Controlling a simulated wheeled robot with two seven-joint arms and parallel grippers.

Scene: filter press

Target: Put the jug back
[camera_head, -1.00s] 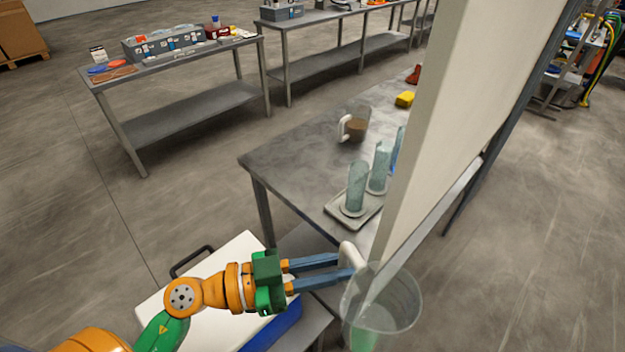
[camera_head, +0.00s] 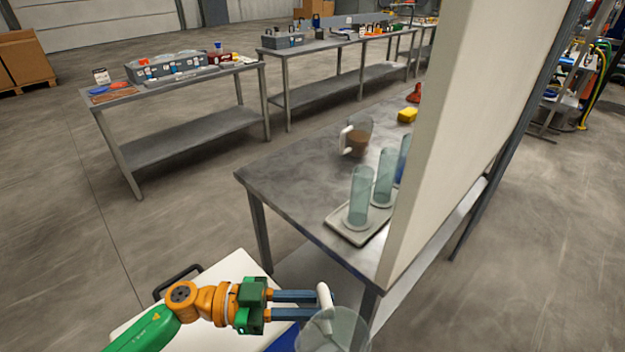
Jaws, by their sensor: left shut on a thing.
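My left gripper (camera_head: 322,304) is shut on the white handle of a clear jug (camera_head: 345,338) at the bottom of the head view. The jug is cut off by the lower picture edge, so its contents and base are hidden. It hangs in front of the near end of a grey metal table (camera_head: 285,178). A second clear jug (camera_head: 359,140) with a white handle and brown contents stands on that table. My right gripper is not in view.
A tray (camera_head: 345,230) with clear cylinders (camera_head: 361,196) stands near the table's front corner. A tall pale panel (camera_head: 460,120) hides the table's right part. A yellow block (camera_head: 407,115) lies farther back. The table's left part is clear.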

